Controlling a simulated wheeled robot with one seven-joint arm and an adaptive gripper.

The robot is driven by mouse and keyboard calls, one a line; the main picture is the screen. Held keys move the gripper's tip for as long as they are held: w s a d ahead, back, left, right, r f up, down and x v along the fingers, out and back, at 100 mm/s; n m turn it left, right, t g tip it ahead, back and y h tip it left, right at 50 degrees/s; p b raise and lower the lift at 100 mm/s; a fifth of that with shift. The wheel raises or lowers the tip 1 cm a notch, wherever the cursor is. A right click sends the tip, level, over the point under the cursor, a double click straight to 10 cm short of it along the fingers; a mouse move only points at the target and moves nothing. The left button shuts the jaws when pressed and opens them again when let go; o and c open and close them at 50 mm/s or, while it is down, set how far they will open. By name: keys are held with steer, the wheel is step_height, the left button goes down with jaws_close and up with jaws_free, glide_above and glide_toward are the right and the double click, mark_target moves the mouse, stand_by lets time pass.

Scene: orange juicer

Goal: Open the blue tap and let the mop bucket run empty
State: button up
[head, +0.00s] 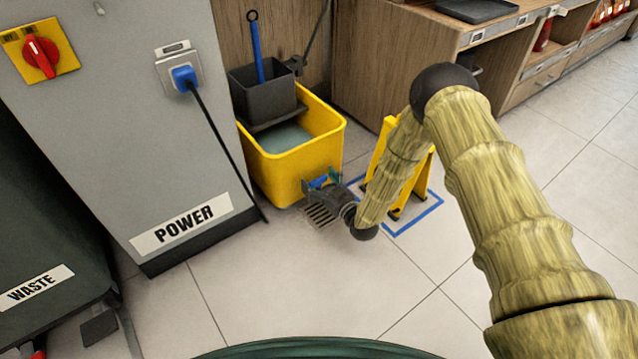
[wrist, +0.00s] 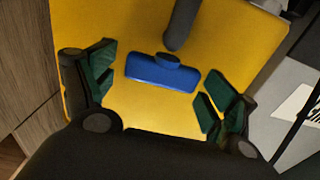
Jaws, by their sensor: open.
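The yellow mop bucket (head: 290,170) stands on the floor beside the grey power cabinet, with greyish water showing inside. The blue tap (wrist: 162,72) is on the bucket's yellow wall in the wrist view, its handle lying crosswise below a dark grey rounded part. In the head view the tap (head: 318,182) is partly hidden by my gripper. My gripper (head: 325,184) is at the bucket's lower front. In the wrist view its green-padded fingers (wrist: 158,92) are apart, one on each side of the blue handle, with gaps to it.
A floor drain (head: 320,215) lies below the tap. A yellow floor sign (head: 405,175) stands inside a blue floor outline, behind my forearm. A blue plug (head: 184,76) with a black cable hangs on the cabinet (head: 120,120). Wooden counters (head: 400,70) stand behind. The front floor is clear.

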steer(key=c, duration=1)
steer(key=shift+w+r, duration=0.1)
steer(key=shift+n+g+y+p, duration=0.4)
steer(key=shift+n+g+y, duration=0.4)
steer(key=shift+y, duration=0.2)
steer(key=o, duration=1)
steer(key=v, duration=1.2)
